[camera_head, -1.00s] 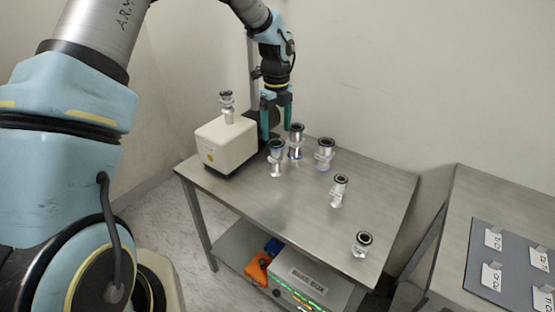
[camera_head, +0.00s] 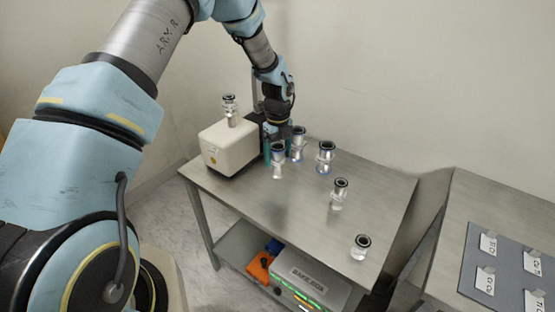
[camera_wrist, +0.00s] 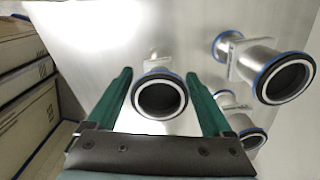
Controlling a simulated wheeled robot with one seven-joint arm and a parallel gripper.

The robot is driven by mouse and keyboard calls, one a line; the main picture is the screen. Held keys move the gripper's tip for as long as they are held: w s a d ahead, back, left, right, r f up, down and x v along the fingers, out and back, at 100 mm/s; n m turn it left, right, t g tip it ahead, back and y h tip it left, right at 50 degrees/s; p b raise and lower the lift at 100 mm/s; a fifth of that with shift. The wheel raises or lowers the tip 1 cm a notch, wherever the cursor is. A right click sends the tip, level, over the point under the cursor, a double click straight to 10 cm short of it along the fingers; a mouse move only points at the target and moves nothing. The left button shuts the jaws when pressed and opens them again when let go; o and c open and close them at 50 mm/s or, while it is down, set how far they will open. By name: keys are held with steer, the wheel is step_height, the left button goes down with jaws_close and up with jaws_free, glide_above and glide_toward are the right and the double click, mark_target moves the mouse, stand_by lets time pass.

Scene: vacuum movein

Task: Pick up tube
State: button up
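Several metal tubes with dark-ringed ends stand upright on the steel table (camera_head: 250,195). In the wrist view, one tube (camera_wrist: 158,69) has its dark open end between the two green fingers of my gripper (camera_wrist: 159,74). The fingers are open, with a gap on each side of the tube. In the head view, my gripper (camera_head: 279,148) is low over the back of the table, behind the near tube (camera_head: 277,168). A second tube (camera_head: 297,152) stands just right of it, and a third (camera_head: 325,158) farther right. The fingertips are partly hidden there.
A cream box (camera_head: 228,145) with a tube fitting (camera_head: 230,110) on top stands left of my gripper. Two more fittings stand to the right, one (camera_head: 339,195) mid-table and one (camera_head: 360,248) near the front right corner. A side table (camera_head: 485,210) holds a labelled grey panel.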

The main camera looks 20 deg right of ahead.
steer(key=c, duration=1.2)
steer(key=shift+r, duration=0.1)
steer(key=shift+c, duration=0.2)
